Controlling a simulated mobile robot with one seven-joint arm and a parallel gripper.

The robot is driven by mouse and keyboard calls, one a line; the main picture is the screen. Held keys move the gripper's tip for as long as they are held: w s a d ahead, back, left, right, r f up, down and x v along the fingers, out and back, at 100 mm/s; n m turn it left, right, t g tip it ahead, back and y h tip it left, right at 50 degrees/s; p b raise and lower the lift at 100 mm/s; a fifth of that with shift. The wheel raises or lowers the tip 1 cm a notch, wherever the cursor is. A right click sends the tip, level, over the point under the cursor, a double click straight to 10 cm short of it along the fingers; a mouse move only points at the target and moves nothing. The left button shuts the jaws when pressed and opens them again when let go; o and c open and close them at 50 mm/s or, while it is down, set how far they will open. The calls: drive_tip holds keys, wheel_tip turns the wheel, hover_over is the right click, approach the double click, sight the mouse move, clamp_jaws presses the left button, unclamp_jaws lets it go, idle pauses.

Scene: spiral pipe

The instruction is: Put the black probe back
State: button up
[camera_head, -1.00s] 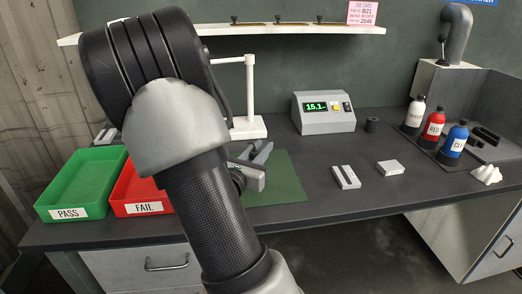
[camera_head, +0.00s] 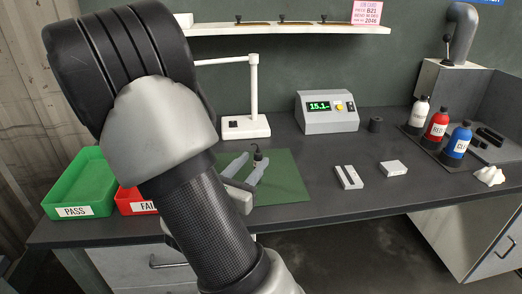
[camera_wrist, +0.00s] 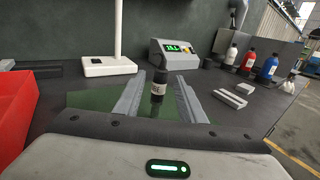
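A black probe (camera_wrist: 157,88) with a pale label stands upright over the green mat (camera_wrist: 90,100) in the wrist view. It looks like a small dark cylinder (camera_head: 257,160) with a thin top in the head view. My gripper (camera_wrist: 160,88) has its two grey fingers spread, one on each side of the probe. Gaps show between the probe and both fingers in the wrist view, so it does not look clamped. The probe's lower end is partly hidden. A small dark round holder (camera_head: 376,124) stands right of the meter (camera_head: 327,112), which reads about 15.1.
A white stand (camera_head: 246,126) rises behind the mat. Green PASS (camera_head: 72,211) and red FAIL (camera_head: 137,208) trays are at left, the red one partly behind my arm. Grey blocks (camera_head: 349,178) and labelled bottles (camera_head: 437,125) are at right. The bench between is clear.

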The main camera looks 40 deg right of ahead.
drive_tip(key=shift+s+a+r+p, duration=0.2)
drive_tip(key=shift+a+r+p, duration=0.05)
drive_tip(key=shift+a+p, duration=0.25)
drive_tip(key=shift+s+a+r+p, duration=0.15)
drive_tip(key=shift+a+r+p, duration=0.1)
drive_tip(key=shift+a+p, duration=0.15)
drive_tip(key=a+p, duration=0.1)
drive_tip(key=s+p, duration=0.1)
drive_tip(key=p, duration=0.1)
drive_tip(key=shift+a+f, duration=0.35)
drive_tip(key=s+a+r+m+g+y, duration=0.2)
drive_tip(key=s+m+g+y, duration=0.25)
drive_tip(key=s+m, duration=0.3)
drive_tip(key=s+a+r+m+g+y, duration=0.1)
drive_tip(key=s+m+g+y, duration=0.2)
drive_tip(key=s+m+g, duration=0.35)
drive_tip(key=w+a+r+m+t+y, duration=0.1)
drive_tip(key=a+r+m+t+y, duration=0.3)
drive_tip(key=a, duration=0.4)
drive_tip(key=w+a+r+m+t+y, duration=0.1)
drive_tip(key=a+r+m+t+y, duration=0.4)
drive_tip(key=a, duration=0.4)
drive_tip(key=shift+w+a+r, duration=0.15)
drive_tip(key=shift+r, duration=0.1)
drive_tip(key=shift+c, duration=0.7)
